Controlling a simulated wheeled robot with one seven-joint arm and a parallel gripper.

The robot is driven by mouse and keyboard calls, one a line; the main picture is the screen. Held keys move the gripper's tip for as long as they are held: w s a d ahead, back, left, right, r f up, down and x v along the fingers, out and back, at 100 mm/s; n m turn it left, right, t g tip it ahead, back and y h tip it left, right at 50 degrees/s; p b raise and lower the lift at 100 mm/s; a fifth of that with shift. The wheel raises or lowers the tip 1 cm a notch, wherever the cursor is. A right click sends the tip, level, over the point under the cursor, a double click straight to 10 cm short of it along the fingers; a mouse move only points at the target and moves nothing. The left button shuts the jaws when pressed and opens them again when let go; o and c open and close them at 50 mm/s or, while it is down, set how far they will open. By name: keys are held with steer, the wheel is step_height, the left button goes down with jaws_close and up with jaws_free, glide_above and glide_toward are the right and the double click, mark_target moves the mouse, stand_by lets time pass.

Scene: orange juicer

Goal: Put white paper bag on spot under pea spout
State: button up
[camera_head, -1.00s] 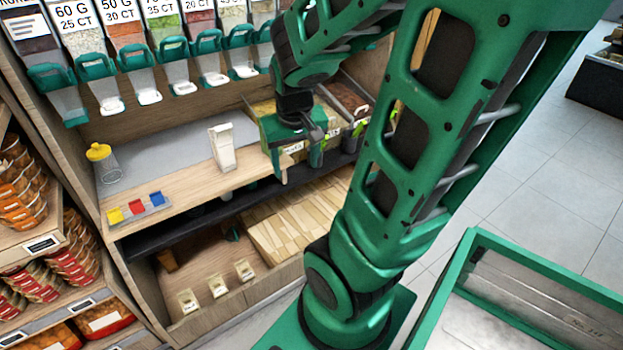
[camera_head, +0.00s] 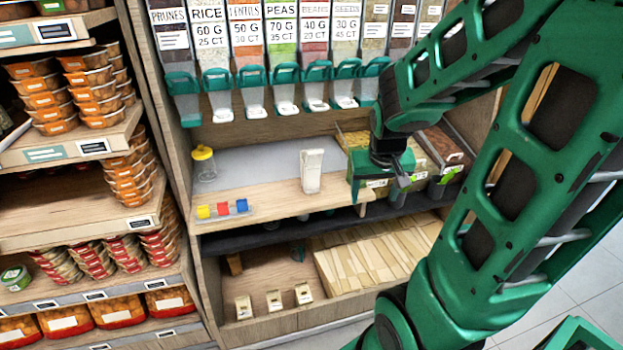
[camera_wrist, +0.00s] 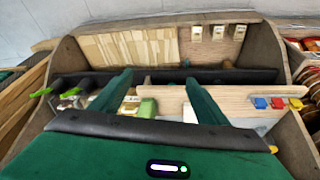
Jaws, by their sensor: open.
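The white paper bag (camera_head: 311,170) stands upright on the wooden counter (camera_head: 265,194). In the wrist view a white patch that looks like the bag (camera_wrist: 188,113) shows beside the right finger, partly hidden. The pea spout (camera_head: 286,98) is under the dispenser labelled PEAS, above and left of the bag. The grey counter surface (camera_head: 250,165) lies below the spouts; no separate mark for the spot is clear. My gripper (camera_wrist: 158,77) is open, with its two green fingers apart. In the head view it is right of the bag, apart from it.
A yellow-lidded jar (camera_head: 204,165) stands at the left of the counter. Red, yellow and blue blocks (camera_head: 223,209) sit at its front edge. Open bins (camera_head: 440,150) are at the right. A lower shelf holds flat wooden-coloured packets (camera_head: 375,260). The grey surface behind the bag looks clear.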

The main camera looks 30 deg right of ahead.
mark_target(310, 167)
steer(key=w+f+n+t+h, duration=0.1)
steer(key=w+f+t, duration=0.2)
steer(key=w, duration=0.5)
steer(key=w+d+f+t, duration=0.1)
steer(key=w+f+t, duration=0.3)
steer(key=w, duration=0.4)
steer(key=w+d+f+n+t+h, duration=0.1)
steer(key=w+f+t, duration=0.3)
steer(key=w, duration=0.4)
steer(key=shift+w+d+f+n+h, duration=0.1)
steer(key=shift+w+f+n+h, duration=0.15)
steer(key=shift+f, duration=0.2)
steer(key=shift+s+a+f+t, duration=0.15)
steer(key=shift+a+f+t, duration=0.3)
steer(key=shift+t, duration=0.55)
steer(key=shift+s+a+f+n+t, duration=0.1)
steer(key=shift+s+a+n+t, duration=0.15)
steer(key=shift+a+t, duration=0.4)
steer(key=shift+a+x, duration=0.2)
steer(key=shift+x, duration=5.15)
steer(key=c, duration=1.2)
steer(key=shift+r, duration=0.3)
